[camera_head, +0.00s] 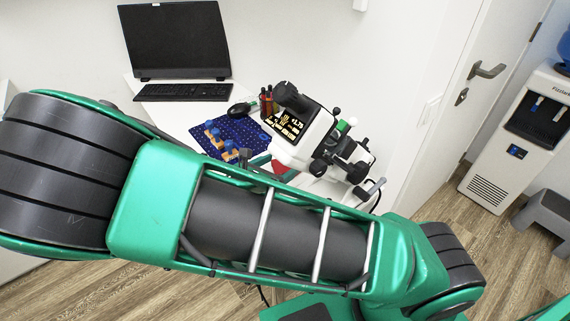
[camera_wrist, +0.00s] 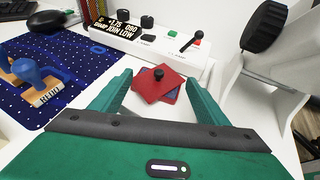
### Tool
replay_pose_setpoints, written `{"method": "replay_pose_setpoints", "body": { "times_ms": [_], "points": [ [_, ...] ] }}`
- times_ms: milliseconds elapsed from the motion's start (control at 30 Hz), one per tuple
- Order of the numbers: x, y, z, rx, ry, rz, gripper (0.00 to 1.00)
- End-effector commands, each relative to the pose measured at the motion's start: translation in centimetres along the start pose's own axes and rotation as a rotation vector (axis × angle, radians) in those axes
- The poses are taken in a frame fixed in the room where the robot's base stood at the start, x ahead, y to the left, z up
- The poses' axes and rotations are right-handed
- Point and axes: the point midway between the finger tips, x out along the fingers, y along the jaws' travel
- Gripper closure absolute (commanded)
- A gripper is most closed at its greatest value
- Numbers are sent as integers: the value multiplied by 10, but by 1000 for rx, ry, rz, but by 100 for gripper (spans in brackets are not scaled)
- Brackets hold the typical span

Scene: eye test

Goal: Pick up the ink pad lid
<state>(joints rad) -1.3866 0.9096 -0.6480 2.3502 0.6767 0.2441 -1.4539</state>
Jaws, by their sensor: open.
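The ink pad lid (camera_wrist: 150,88) is a flat red square with a small black knob in its middle. It lies on the white table in the wrist view, with a dark blue piece, seemingly the ink pad (camera_wrist: 172,97), showing under its edge. In the head view a bit of red (camera_head: 279,167) shows behind my arm. My gripper (camera_wrist: 158,77) is open, its two green fingers to the left and right of the lid with gaps between; nothing is held. My arm hides most of the gripper in the head view.
A white instrument (camera_wrist: 155,38) with a lit display stands just behind the lid. A white frame with a black knob (camera_wrist: 264,27) is close on the right. At left, stamps with blue handles (camera_wrist: 35,75) stand on a dotted blue mat (camera_wrist: 90,62). A keyboard (camera_head: 183,92) lies farther back.

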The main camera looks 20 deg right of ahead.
Motion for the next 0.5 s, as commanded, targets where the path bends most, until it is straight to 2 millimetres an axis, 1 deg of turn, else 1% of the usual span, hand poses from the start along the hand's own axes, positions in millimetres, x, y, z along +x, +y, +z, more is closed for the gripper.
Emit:
{"method": "replay_pose_setpoints", "body": {
  "times_ms": [167,300,400,500],
  "points": [
    [12,-3,1,0,0,-2,31],
    [32,-7,4,0,-1,-4,31],
    [45,-7,5,0,-1,-2,31],
    [52,-7,4,0,1,-1,31]
  ]
}}
